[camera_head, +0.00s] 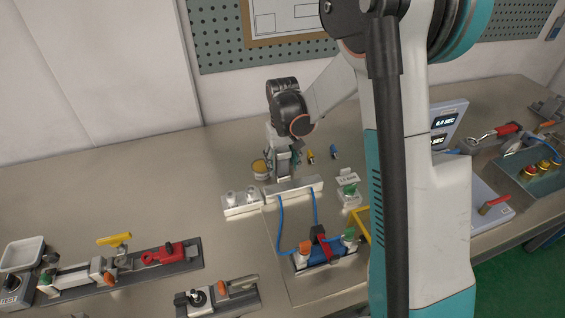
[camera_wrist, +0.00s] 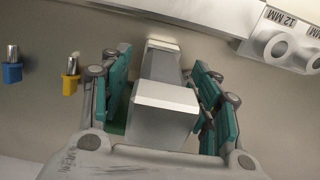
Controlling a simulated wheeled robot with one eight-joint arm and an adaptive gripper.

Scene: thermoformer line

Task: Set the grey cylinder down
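The grey cylinder (camera_wrist: 168,105) shows in the wrist view as a long, box-shaped grey body with a pale near end. It lies between the teal finger pads of my gripper (camera_wrist: 163,100), which is shut on it. In the head view my gripper (camera_head: 284,166) points down over the bench, just behind a pale bar (camera_head: 294,189). There the cylinder is small and mostly lost against the fingers. I cannot tell whether its far end touches the bench.
A white holed block (camera_head: 243,202), marked 12 MM in the wrist view, stands left of the bar. Blue tubes run in front. The bench's left middle is clear.

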